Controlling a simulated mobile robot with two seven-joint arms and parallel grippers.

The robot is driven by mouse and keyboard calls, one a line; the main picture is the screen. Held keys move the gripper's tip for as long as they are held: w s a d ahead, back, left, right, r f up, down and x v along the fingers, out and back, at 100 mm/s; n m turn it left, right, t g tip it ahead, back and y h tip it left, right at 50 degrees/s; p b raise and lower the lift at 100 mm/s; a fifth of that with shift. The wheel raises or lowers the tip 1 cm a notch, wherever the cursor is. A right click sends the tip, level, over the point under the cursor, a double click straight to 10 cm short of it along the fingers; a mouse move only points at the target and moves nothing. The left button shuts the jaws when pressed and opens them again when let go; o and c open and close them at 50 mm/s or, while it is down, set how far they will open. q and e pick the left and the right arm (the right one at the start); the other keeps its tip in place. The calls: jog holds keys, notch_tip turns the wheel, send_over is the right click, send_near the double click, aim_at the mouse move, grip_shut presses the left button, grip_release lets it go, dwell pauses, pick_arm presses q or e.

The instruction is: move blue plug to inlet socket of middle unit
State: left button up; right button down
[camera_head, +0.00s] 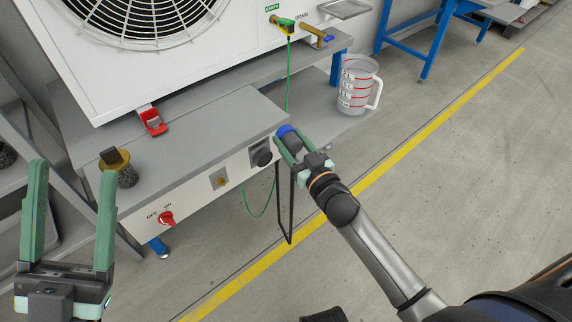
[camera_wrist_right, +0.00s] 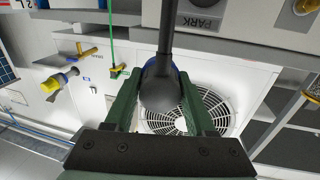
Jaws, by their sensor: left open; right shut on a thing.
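The blue plug (camera_head: 285,131) is held in my right gripper (camera_head: 292,143), in front of the grey bench edge. In the right wrist view its dark rounded body (camera_wrist_right: 160,88) sits between the green fingers, with a thick black cable running up. My right gripper (camera_wrist_right: 160,112) is shut on it. My left gripper (camera_head: 70,205) is open and empty at the lower left. The white unit with a fan (camera_head: 225,45) stands on the bench.
A dark round holder (camera_head: 262,156), a brass fitting (camera_head: 220,181) and a red switch (camera_head: 167,218) are on the bench front. A green-yellow earth plug (camera_head: 286,25) and brass drain valve (camera_head: 318,34) stick out from the unit. A clear jug (camera_head: 357,85) stands right.

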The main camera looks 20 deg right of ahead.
aim_at(298, 139)
jog(key=s+r+m+h, duration=0.1)
jog(key=s+r, duration=0.2)
jog(key=r, duration=0.7)
jog(key=s+r+h, duration=0.1)
jog(key=s+r, duration=0.3)
jog(key=r, duration=0.6)
jog(key=shift+d+m+h, duration=0.3)
jog(key=shift+m+h, duration=0.1)
